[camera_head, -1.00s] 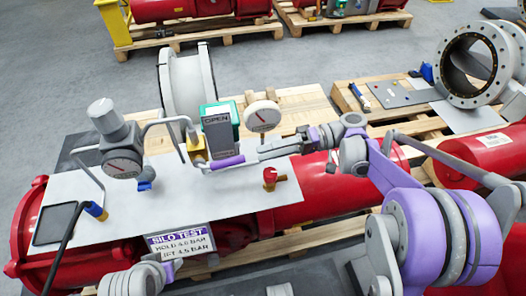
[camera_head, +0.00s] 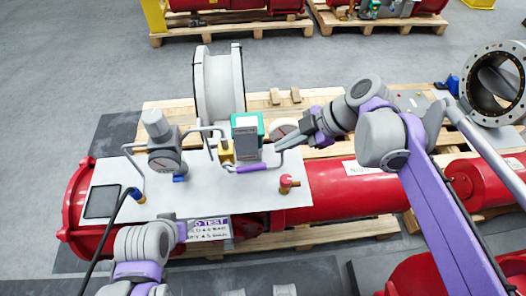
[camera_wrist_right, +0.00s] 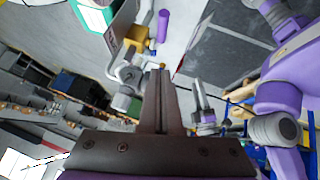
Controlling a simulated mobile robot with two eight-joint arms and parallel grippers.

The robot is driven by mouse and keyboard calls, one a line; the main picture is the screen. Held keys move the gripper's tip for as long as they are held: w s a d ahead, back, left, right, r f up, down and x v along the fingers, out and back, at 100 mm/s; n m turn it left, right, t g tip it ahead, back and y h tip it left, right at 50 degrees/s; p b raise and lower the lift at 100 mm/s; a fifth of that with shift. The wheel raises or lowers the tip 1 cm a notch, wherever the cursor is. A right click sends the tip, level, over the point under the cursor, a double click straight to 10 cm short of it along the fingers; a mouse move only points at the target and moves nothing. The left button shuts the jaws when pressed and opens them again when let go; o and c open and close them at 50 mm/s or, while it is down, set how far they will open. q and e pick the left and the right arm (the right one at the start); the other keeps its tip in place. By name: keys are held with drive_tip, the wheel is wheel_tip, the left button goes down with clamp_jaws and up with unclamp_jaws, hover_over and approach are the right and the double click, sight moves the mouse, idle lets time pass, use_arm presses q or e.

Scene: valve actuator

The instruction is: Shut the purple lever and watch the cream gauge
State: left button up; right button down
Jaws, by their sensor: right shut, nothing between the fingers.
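The purple lever (camera_head: 252,168) lies roughly level across the white plate, beside a yellow block (camera_head: 226,151) and a green-backed box. It also shows in the right wrist view (camera_wrist_right: 163,26), beyond my fingertips. The cream gauge (camera_head: 283,126) stands right of the box, its dial partly covered by my right gripper (camera_head: 279,147). That gripper is shut and empty, just above and right of the lever's right end; I see a gap to the lever in the wrist view. My left gripper (camera_head: 184,230) is near the test sign; its fingers are unclear.
A grey gauge (camera_head: 164,158) on a pipe stands left of the box. A red-handled valve (camera_head: 287,183) is right of the lever. The test sign (camera_head: 209,229) hangs at the plate's front. A black tablet (camera_head: 101,201) lies on the left. The plate's front middle is clear.

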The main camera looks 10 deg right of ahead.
hover_over(250, 167)
drive_tip(key=s+d, duration=0.2)
wheel_tip(250, 167, down, 8)
drive_tip(key=shift+w+d+f+b, duration=0.1)
drive_tip(key=shift+w+f+b, duration=0.2)
drive_tip(key=shift+f, duration=0.35)
drive_tip(key=shift+w+d+f+b, duration=0.15)
drive_tip(key=shift+f+b, duration=0.15)
drive_tip(key=shift+f, duration=0.3)
drive_tip(key=shift+w+f, duration=0.1)
drive_tip(key=shift+f, duration=0.4)
use_arm(q)
drive_tip(key=shift+s+f, duration=0.25)
drive_tip(key=shift+f, duration=0.5)
